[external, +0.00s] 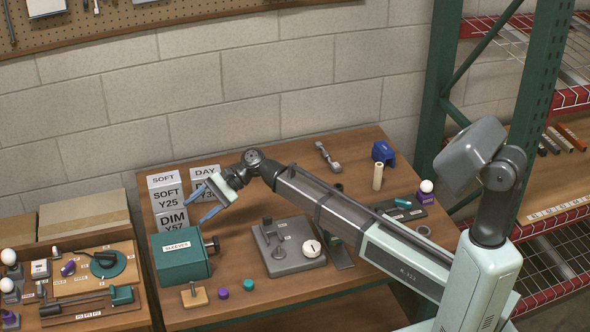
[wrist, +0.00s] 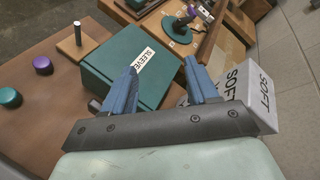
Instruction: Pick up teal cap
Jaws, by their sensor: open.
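The teal cap (external: 249,285) is a small round piece on the bench top near its front edge. It also shows at the left edge of the wrist view (wrist: 10,98). A similar purple cap (external: 223,293) sits just left of it, and in the wrist view (wrist: 43,65) it lies above and right of the teal one. My gripper (external: 201,204) is open and empty, its blue fingers spread above the back-left of the bench. In the wrist view the fingers (wrist: 160,66) reach toward the green SLEEVES box, well away from the caps.
The green SLEEVES box (external: 181,257) stands left of the caps. White labelled boxes (external: 167,201) stand behind it. A wooden block with a peg (external: 194,295) is left of the purple cap. A grey fixture (external: 287,250) stands behind and right of the teal cap.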

